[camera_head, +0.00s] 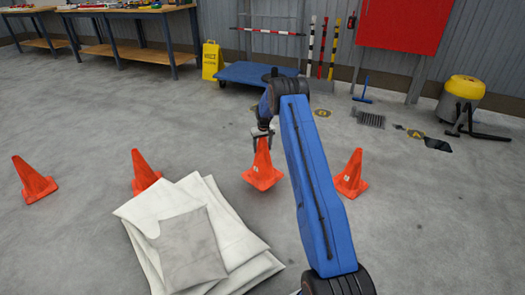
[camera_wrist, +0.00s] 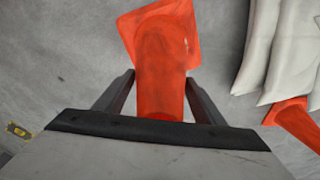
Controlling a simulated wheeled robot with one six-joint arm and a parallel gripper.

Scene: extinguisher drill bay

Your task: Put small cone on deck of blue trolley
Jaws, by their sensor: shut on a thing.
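My gripper (camera_head: 262,135) is shut on the top of an orange small cone (camera_head: 263,168). The cone hangs roughly upright in the head view; I cannot tell how far its base is from the floor. In the wrist view the cone (camera_wrist: 160,70) lies between the two fingers of my gripper (camera_wrist: 160,100), with its square base pointing away. The blue trolley (camera_head: 240,73) stands beyond, near the back wall, with a low flat blue deck.
More orange cones stand on the floor at left (camera_head: 33,182), centre left (camera_head: 144,172) and right (camera_head: 351,176). Folded pale sheets (camera_head: 235,240) lie in front. Floor before the trolley looks clear.

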